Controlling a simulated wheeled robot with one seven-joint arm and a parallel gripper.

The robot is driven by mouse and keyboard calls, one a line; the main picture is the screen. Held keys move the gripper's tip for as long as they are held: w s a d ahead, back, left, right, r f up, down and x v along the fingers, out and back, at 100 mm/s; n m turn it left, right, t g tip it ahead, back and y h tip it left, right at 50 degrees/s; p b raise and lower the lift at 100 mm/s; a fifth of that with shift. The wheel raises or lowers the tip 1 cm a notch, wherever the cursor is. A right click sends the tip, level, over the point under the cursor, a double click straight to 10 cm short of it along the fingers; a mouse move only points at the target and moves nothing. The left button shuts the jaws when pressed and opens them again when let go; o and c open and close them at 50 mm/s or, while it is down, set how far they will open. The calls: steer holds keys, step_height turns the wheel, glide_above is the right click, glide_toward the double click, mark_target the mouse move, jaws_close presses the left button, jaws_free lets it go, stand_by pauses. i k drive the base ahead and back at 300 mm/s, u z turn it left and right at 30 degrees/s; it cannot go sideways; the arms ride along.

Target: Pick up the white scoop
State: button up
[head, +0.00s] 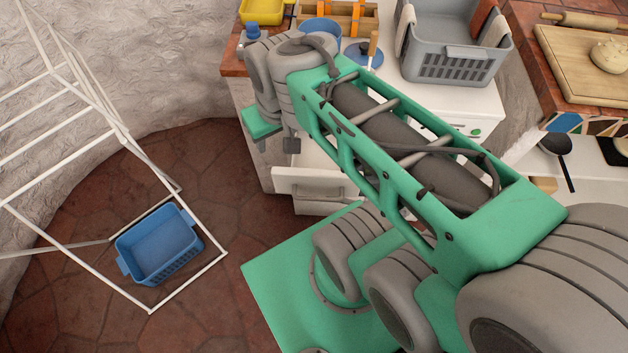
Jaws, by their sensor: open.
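I cannot make out a white scoop in the head view. My gripper (276,146) points down at the left end of the counter, beside a white drawer (291,184) that appears pulled out. Its jaws are apart, and I see nothing between them. My arm hides much of the drawer and part of the counter.
On the counter are a grey basket (452,66), a wooden crate (362,20), a yellow tub (262,11) and a blue bowl (321,26). A white rack (62,262) and a blue basket (160,247) stand on the floor at left. A dark ladle (556,146) lies at right.

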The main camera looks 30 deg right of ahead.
mark_target(374, 37)
steer(key=z, duration=1.05)
steer(key=k, duration=0.9)
steer(key=u, duration=1.4)
steer(key=i, duration=1)
